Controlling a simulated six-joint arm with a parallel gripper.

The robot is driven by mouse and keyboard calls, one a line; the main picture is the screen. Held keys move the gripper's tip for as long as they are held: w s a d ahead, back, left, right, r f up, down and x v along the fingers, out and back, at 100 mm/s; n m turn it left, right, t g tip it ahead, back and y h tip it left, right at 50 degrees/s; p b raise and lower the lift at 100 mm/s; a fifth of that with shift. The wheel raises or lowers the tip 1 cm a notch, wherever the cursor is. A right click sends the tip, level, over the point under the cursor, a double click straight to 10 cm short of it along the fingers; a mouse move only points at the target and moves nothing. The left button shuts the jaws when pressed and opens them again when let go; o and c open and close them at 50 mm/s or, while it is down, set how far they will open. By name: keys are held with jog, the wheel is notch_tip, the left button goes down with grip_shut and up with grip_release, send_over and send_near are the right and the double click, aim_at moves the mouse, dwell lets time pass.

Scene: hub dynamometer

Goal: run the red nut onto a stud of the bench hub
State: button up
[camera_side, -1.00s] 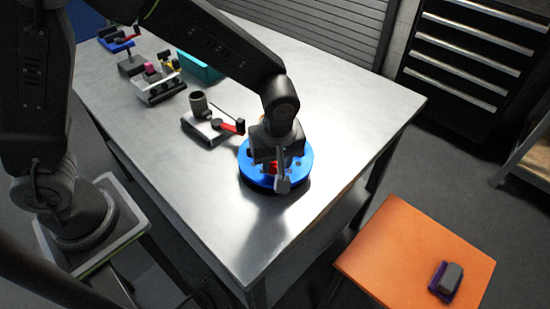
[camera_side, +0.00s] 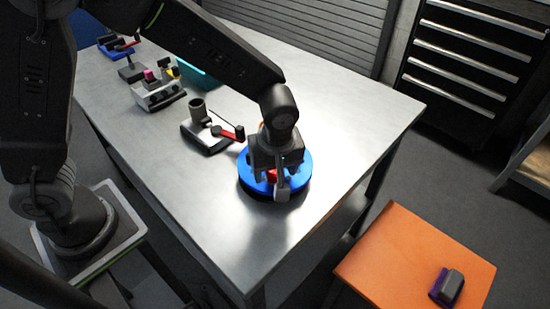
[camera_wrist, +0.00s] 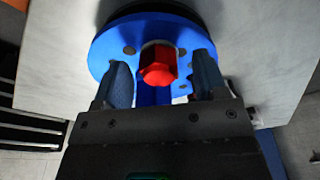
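The bench hub is a blue disc (camera_side: 301,175) on a dark base near the table's right corner; its face with several dark holes shows in the wrist view (camera_wrist: 107,42). The red nut (camera_wrist: 158,66) is at the hub face, with a pale round edge behind it. A bit of red shows under my gripper in the side view (camera_side: 273,175). My gripper (camera_wrist: 162,72) is open over the hub, one finger on each side of the nut, with a visible gap on both sides. I cannot tell how far the nut is threaded; the stud is hidden.
A grey fixture with a red lever (camera_side: 207,137) stands close behind the hub to the left. A small rack (camera_side: 158,93), a teal bin (camera_side: 196,76) and a blue device (camera_side: 117,46) are farther back. The front table surface is clear.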

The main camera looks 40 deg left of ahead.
notch_tip(320, 180, up, 13)
jog(key=s+d, duration=0.1)
jog(key=shift+d, duration=0.35)
jog(key=shift+f, duration=0.1)
jog(key=shift+c, duration=0.7)
jog(key=shift+g+h, duration=0.5)
jog(key=shift+h, duration=0.3)
jog(key=f, duration=0.1)
jog(key=a+f, duration=0.1)
jog(key=f, duration=0.1)
jog(key=w+a+f, duration=0.1)
jog(key=f, duration=0.1)
jog(key=shift+f, duration=0.1)
jog(key=shift+c, duration=0.5)
jog(key=shift+d+f, duration=0.1)
jog(key=shift+f, duration=3.85)
